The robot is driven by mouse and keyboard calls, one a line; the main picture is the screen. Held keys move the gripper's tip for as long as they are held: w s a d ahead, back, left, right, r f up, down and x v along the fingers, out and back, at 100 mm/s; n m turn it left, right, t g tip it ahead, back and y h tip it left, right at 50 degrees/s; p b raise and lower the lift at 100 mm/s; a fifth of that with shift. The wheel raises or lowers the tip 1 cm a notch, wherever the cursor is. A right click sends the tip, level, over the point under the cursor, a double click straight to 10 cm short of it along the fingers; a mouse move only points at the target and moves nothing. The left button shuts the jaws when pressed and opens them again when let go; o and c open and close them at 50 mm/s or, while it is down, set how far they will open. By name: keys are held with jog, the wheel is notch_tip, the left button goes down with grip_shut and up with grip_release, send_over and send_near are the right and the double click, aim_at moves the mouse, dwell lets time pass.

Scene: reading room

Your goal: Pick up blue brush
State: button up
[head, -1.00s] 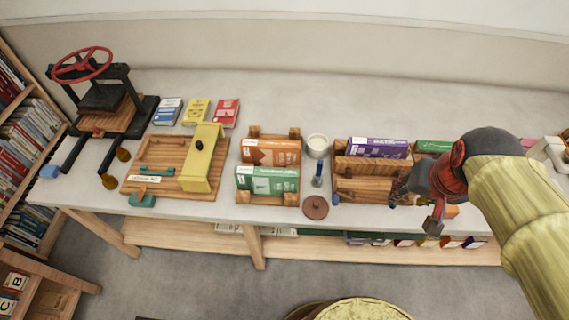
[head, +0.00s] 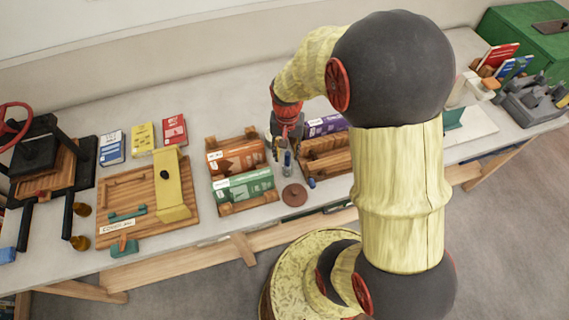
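A slim upright blue item (head: 287,164), which looks like the blue brush, stands on the table between the green box and the wooden rack. My gripper (head: 286,143) is just above and behind it in the picture, pointing down. The gripper is small and dark here, and I cannot tell whether its fingers are apart or touch the blue item. The white cup seen earlier is hidden behind the gripper.
A brown round lid (head: 294,195) and a small blue object (head: 311,182) lie in front. The green box (head: 243,186) and orange box (head: 236,157) stand left, the purple box (head: 325,125) and wooden rack (head: 322,160) right.

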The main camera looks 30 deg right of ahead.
aim_at(288, 160)
notch_tip(288, 160, down, 4)
jog(key=shift+s+f+b, duration=0.15)
jog(key=shift+f+b, duration=0.1)
jog(key=shift+b, duration=0.5)
jog(key=shift+d, duration=0.1)
jog(key=shift+c, duration=0.9)
grip_shut()
